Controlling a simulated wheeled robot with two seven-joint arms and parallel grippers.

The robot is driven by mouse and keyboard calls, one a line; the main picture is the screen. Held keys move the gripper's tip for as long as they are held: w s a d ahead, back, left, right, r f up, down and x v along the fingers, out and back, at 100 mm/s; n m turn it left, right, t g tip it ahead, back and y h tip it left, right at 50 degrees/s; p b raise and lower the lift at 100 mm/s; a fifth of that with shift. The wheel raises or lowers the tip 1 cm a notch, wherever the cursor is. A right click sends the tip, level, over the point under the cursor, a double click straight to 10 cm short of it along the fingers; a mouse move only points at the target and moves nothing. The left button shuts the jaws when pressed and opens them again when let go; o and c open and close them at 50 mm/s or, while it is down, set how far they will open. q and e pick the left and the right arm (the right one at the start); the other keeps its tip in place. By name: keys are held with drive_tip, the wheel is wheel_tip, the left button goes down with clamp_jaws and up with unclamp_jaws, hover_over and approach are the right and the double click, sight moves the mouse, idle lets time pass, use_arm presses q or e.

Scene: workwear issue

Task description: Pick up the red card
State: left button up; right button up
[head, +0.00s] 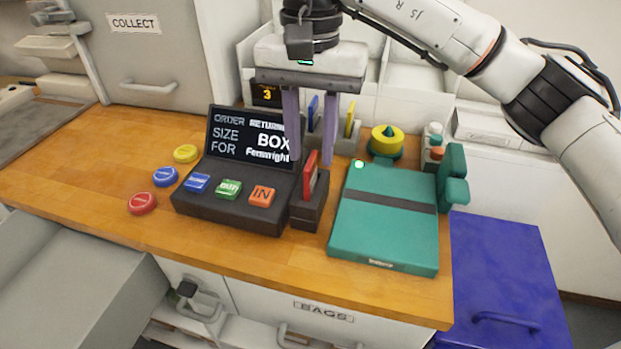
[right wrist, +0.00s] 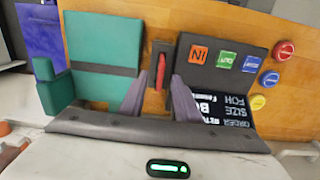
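The red card (head: 309,176) stands upright in a small dark slot holder (head: 308,212) on the wooden counter, joined to the right side of the dark console. It also shows edge-on in the right wrist view (right wrist: 161,72). My right gripper (head: 312,163) points down at the card. Its two purple fingers are apart, with clear space between them. In the right wrist view the gripper (right wrist: 158,104) is open, and the card appears in line with the gap, just beyond the fingertips. Contact with the card cannot be made out. My left gripper is not in view.
The console (head: 228,208) has blue, green and orange buttons and a screen. Round yellow, blue and red buttons (head: 142,203) lie left of it. A teal box (head: 385,220) is close on the right. Blue and yellow cards (head: 350,119) stand behind. The counter front is clear.

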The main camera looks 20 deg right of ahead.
sight(311, 160)
wheel_tip(311, 160, down, 4)
drive_tip(key=shift+f, duration=0.1)
clamp_jaws()
